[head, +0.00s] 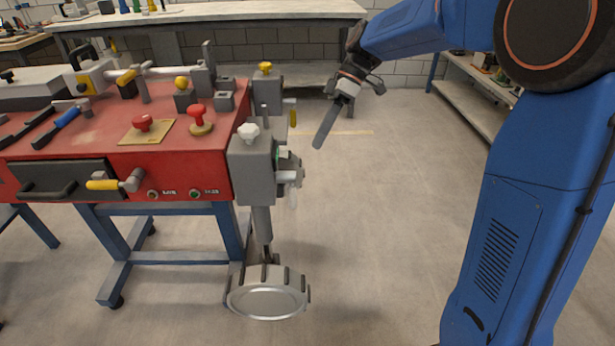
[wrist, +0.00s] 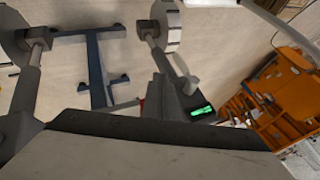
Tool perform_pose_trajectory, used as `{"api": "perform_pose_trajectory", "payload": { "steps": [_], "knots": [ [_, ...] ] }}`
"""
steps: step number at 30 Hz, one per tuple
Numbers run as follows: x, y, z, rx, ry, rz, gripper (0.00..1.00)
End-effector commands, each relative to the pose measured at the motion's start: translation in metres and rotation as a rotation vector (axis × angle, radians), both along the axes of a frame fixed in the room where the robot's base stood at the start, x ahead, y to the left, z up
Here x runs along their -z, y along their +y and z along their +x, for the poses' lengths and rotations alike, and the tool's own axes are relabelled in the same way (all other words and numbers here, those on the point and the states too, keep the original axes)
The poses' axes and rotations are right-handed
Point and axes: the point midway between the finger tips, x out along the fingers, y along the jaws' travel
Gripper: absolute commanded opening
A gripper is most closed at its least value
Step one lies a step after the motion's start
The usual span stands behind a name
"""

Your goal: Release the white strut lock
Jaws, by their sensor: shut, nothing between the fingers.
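A white star-shaped knob (head: 248,131) sits on top of the near grey strut housing (head: 252,178) at the red bench's right corner. A pale white lever (head: 287,176) sticks out of the housing's right side, and a pale lever (wrist: 187,82) shows by a housing in the wrist view. I cannot tell which white part is the lock. My gripper (head: 321,140) is shut and empty, hanging in the air right of the housing, apart from both. In the wrist view its dark edge (wrist: 160,130) fills the bottom and hides what lies beneath.
The red bench (head: 75,140) carries red knobs, yellow handles and tools. A far strut has a yellow knob (head: 265,67) and yellow lever (head: 292,113). The near strut ends in a round metal foot (head: 268,300). Open floor (head: 385,220) lies right of the bench.

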Motion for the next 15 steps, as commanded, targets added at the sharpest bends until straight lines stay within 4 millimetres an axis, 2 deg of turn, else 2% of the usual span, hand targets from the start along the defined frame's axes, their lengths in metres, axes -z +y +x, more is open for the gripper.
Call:
{"api": "perform_pose_trajectory", "payload": {
  "steps": [15],
  "knots": [
    [0.0032, 0.0038, 0.001, -0.013, 0.001, 0.008, 0.0]
  ]
}}
